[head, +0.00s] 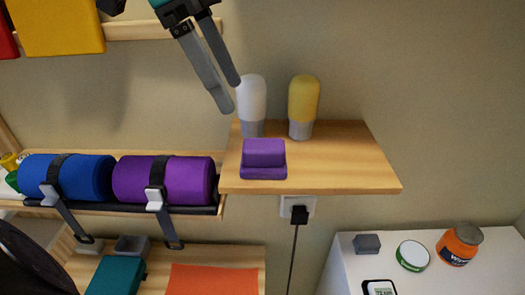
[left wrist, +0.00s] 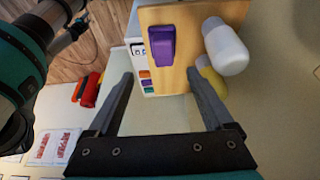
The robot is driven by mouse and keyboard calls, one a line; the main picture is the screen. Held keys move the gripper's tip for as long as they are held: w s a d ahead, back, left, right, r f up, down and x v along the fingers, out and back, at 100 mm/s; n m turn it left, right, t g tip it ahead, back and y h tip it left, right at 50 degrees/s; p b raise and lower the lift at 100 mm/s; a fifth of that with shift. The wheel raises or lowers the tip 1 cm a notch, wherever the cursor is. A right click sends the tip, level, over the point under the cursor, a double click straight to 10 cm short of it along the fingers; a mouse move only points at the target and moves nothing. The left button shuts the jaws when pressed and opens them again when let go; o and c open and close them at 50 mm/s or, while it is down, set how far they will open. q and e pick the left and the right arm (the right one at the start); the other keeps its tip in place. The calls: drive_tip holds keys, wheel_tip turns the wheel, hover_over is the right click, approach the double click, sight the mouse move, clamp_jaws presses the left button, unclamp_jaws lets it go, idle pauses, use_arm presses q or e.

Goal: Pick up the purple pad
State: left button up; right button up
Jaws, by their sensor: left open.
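The purple pad (head: 263,160) is a small stepped block near the front left of a wooden wall shelf (head: 340,170). It also shows in the left wrist view (left wrist: 161,46), on the shelf beyond my fingers. My left gripper (head: 232,98) is open and empty, above and to the left of the pad, apart from it. In the head view its fingers overlap the edge of a white bottle (head: 252,100); I cannot tell whether they touch. My right gripper is not in view.
A yellow bottle (head: 303,100) stands behind the pad on the shelf. Blue (head: 68,177) and purple (head: 165,179) rolls lie on a rack at left. A socket with a plug (head: 298,211) is below. A white cabinet (head: 425,275) with jars is lower right. The shelf's right part is clear.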

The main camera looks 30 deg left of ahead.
sight(263, 144)
use_arm(q)
drive_tip(key=x, duration=0.6)
drive_tip(key=shift+f, duration=0.2)
drive_tip(key=shift+x, duration=0.8)
drive_tip(key=shift+w+p+x, duration=0.2)
drive_tip(key=shift+p+x, duration=0.1)
drive_tip(key=shift+x, duration=0.75)
drive_tip(key=shift+w+p+x, duration=0.25)
drive_tip(key=shift+x, duration=0.85)
drive_tip(key=shift+r, duration=0.1)
